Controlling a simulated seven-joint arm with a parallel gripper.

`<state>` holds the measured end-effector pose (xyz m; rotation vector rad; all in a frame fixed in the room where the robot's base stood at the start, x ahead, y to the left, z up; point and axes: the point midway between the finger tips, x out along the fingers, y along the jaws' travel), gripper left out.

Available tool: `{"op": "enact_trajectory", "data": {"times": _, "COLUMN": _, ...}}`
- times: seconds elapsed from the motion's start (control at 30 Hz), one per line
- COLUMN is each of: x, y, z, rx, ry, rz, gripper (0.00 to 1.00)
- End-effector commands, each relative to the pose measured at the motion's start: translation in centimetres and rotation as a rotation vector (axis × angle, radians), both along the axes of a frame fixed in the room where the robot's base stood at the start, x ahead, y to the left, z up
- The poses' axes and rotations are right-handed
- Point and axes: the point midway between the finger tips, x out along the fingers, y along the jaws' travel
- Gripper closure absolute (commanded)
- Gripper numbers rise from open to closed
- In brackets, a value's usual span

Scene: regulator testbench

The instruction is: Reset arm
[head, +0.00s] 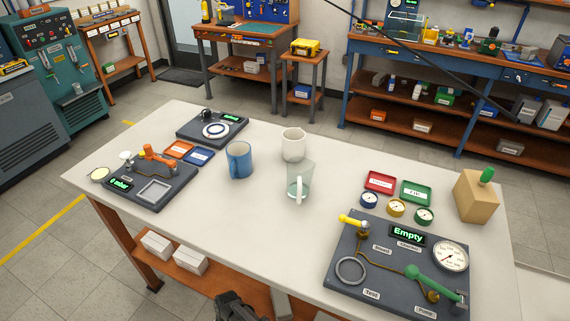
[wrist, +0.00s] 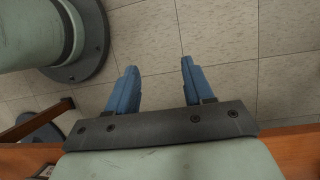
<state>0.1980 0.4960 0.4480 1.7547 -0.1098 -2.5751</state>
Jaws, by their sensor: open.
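My gripper (wrist: 158,78) is open and empty in the wrist view, its two blue fingers apart above the tiled floor. In the head view a dark part of my arm shows at the bottom edge, in front of the white table (head: 270,215) and below its top. The gripper touches none of the things on the table.
The table holds a regulator board (head: 385,262) reading "Empty", a wooden block (head: 476,198), small gauges (head: 397,208), a blue mug (head: 239,160), a white mug (head: 293,145), a glass mug (head: 300,181) and two dark devices at left. The table's middle front is clear.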

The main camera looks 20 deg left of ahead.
Motion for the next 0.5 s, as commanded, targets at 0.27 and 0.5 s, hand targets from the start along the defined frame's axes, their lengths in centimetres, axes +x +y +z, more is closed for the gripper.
{"op": "enact_trajectory", "data": {"times": 0.27, "x": -2.8, "y": -12.0, "z": -3.0, "rx": -0.158, "ry": 0.225, "rz": -0.091, "gripper": 0.48}}
{"op": "enact_trajectory", "data": {"times": 0.5, "x": -2.9, "y": -20.7, "z": -3.0, "rx": -0.236, "ry": 0.368, "rz": -0.136, "gripper": 0.48}}
